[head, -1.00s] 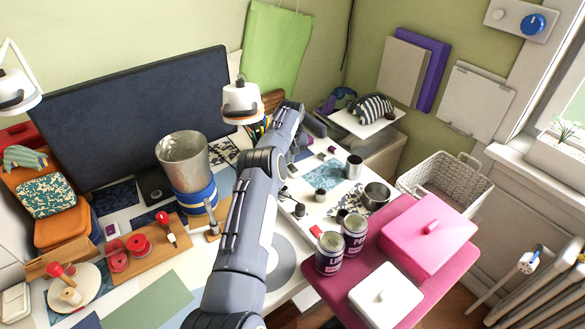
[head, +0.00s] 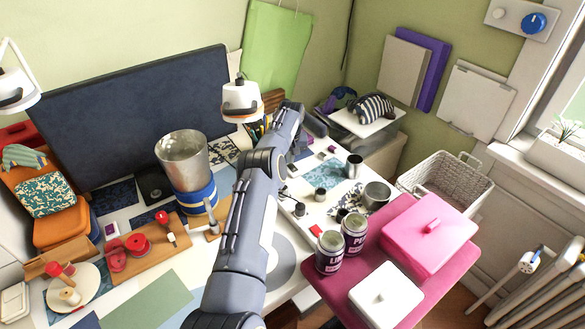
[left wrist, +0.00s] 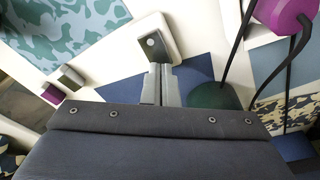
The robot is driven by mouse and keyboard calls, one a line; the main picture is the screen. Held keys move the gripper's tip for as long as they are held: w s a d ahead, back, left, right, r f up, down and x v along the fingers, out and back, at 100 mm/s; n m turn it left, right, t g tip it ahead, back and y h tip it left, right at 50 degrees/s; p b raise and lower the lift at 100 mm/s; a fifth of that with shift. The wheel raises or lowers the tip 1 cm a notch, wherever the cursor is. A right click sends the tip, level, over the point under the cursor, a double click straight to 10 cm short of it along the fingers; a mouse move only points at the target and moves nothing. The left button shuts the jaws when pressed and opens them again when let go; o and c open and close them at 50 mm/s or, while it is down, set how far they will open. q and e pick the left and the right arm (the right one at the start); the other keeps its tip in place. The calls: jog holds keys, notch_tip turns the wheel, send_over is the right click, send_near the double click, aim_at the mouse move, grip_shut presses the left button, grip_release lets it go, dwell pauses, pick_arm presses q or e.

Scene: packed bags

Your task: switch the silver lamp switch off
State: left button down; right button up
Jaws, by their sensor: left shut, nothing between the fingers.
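My left gripper (left wrist: 160,72) is shut and empty in the left wrist view. Its fingertips are at the lower end of a small pale switch block (left wrist: 155,40) with a dark grey face and a small light spot; I cannot tell if they touch. This looks like the silver lamp switch, but its on or off position is unclear. In the head view my left arm reaches across the desk, and its gripper is mostly hidden beyond the wrist (head: 293,112). A white lamp head (head: 241,101) hangs just left of that wrist. My right gripper is not in view.
In the left wrist view, a second block with a purple part (left wrist: 70,77) lies to the left, and a purple object (left wrist: 285,14) with black cords is at upper right. In the head view, a metal bucket (head: 182,158) and several cans stand near my arm.

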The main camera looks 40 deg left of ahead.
pick_arm(q)
jog(key=shift+f+b, duration=0.45)
jog(key=shift+f, duration=0.2)
jog(key=shift+r, duration=0.1)
jog(key=shift+r+p, duration=0.6)
jog(key=shift+r, duration=0.65)
jog(key=shift+r+p, duration=1.4)
jog(key=shift+r, duration=0.85)
